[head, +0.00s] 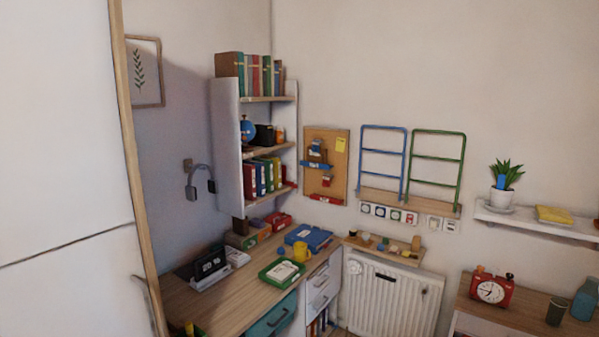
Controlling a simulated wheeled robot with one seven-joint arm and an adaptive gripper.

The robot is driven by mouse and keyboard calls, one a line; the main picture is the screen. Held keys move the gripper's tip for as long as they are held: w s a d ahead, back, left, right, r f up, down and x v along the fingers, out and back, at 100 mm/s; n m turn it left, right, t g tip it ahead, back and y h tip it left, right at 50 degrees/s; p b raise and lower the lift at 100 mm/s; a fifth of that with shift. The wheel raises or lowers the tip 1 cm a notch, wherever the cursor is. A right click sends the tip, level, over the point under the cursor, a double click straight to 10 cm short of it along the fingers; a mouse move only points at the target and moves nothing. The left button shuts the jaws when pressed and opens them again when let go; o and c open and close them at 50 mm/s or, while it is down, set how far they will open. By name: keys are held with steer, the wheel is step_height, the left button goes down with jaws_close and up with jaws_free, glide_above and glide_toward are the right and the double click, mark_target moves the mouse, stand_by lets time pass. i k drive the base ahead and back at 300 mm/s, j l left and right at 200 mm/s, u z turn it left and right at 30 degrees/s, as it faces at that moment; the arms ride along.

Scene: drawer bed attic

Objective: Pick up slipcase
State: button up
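A row of upright books (266,74) stands on top of the white shelf unit (227,140). At its left end is a brown box-like block (229,66), which may be the slipcase; at this size I cannot tell for sure. Coloured binders (262,177) stand on a lower shelf of the same unit. My gripper is not in view, so I cannot see what it holds.
The wooden desk (222,303) below carries a green tray (282,271), a yellow mug (301,251), a blue case (309,237) and a dark clock-like device (210,262). A white radiator (392,297) stands right of it. A large white panel (62,180) fills the left side. A red clock (491,290) sits at right.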

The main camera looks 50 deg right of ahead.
mark_target(264, 137)
steer(key=l+z, duration=0.15)
steer(key=l, duration=0.3)
steer(key=i+l+z, duration=0.15)
steer(key=l, duration=0.25)
steer(key=i+l+z, duration=0.15)
steer(key=l, duration=0.3)
steer(key=i+l+z, duration=0.15)
steer(key=l, duration=0.25)
steer(key=i+l+z, duration=0.15)
steer(key=l, duration=0.25)
steer(key=k, duration=0.05)
